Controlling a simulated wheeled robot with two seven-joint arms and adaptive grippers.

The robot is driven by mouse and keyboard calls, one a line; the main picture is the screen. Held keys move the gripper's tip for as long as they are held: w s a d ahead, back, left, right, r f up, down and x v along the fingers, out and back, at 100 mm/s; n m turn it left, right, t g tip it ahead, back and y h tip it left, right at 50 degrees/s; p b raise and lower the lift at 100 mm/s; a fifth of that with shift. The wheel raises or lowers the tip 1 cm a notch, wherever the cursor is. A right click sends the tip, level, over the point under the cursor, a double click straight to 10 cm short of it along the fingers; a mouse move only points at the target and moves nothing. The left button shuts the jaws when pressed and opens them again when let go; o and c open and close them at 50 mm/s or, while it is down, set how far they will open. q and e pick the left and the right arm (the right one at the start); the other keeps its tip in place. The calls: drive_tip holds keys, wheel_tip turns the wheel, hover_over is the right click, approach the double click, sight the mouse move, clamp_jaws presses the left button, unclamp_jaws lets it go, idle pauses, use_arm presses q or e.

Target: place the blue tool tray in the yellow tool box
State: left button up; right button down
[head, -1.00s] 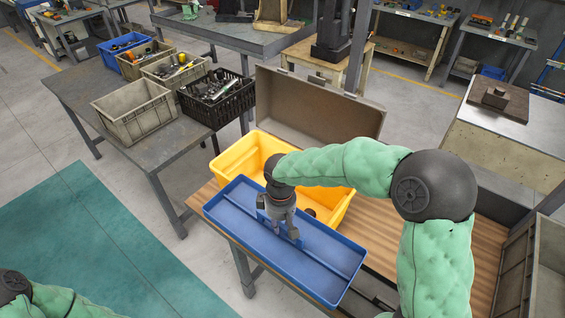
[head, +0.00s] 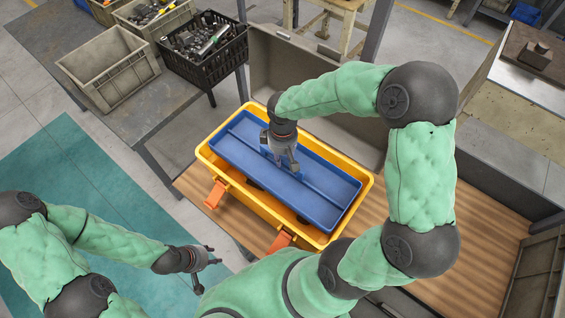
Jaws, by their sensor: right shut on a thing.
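The blue tool tray (head: 325,195) is long and shallow with a raised middle handle. It lies within the outline of the yellow tool box (head: 368,190), close to the rim; I cannot tell whether it rests on anything. My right gripper (head: 285,165) is shut on the tray's middle handle from above. The yellow box sits on a wooden-topped bench, with two orange latches (head: 215,194) on its near side. My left gripper (head: 205,270) is at the lower left, away from the box, with its fingers apart and nothing between them.
A grey bin (head: 110,75) and a black crate (head: 205,50) of tools stand on the grey table at the upper left. An open brown lid or panel (head: 300,75) rises behind the box. Wooden bench top (head: 440,240) is bare to the right.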

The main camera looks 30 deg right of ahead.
drive_tip(key=shift+w+d+f, duration=0.15)
drive_tip(key=shift+w+f, duration=0.1)
drive_tip(key=shift+f, duration=0.45)
drive_tip(key=f, duration=0.2)
drive_tip(key=shift+s+f, duration=0.2)
drive_tip(key=shift+f, duration=0.15)
drive_tip(key=shift+w+f, duration=0.15)
drive_tip(key=shift+f, duration=0.25)
drive_tip(key=shift+f, duration=0.1)
drive_tip(key=c, duration=1.1)
unclamp_jaws()
wheel_tip(320, 180, up, 12)
drive_tip(key=shift+r, duration=0.1)
